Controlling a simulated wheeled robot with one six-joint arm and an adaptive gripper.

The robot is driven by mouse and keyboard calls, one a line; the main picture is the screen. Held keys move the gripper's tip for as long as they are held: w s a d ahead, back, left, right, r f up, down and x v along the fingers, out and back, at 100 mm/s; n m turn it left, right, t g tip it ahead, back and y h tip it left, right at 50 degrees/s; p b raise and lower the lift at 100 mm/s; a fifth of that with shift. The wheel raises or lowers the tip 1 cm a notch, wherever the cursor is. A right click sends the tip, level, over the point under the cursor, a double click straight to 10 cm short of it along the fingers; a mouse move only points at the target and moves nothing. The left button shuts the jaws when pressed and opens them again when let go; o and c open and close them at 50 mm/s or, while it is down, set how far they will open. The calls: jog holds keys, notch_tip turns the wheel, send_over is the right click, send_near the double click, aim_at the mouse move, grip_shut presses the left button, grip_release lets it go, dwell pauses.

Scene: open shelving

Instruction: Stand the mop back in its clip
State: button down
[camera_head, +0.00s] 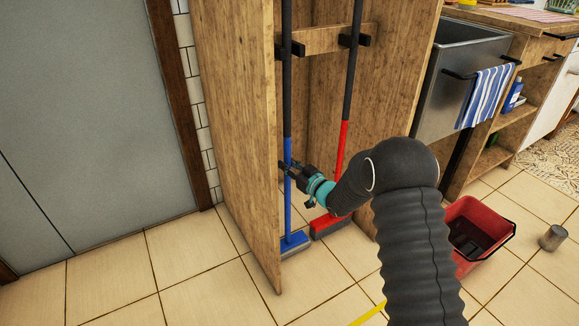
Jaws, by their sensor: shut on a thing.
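The blue mop (288,200) stands upright inside the open wooden cabinet, with a dark upper handle and a flat blue head on the floor. My gripper (287,168) is shut on the blue lower part of its handle. The handle passes at the left black clip (291,50) on the wooden crossbar (322,39); I cannot tell if it is seated in it. A similar red-handled tool (341,145) leans slightly beside it, its handle at the right black clip (354,41) and its red head on the floor.
The cabinet's left side panel (236,130) stands close to my gripper. A red bucket (479,215) and a small grey cup (553,237) are on the tiled floor at right. A sink unit (460,75) with a striped towel (486,96) stands behind them. Floor at left is clear.

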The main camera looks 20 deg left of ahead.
dwell(0.3)
jog(key=c, duration=1)
grip_release()
jog(key=shift+o, duration=0.4)
jog(key=shift+f, duration=0.1)
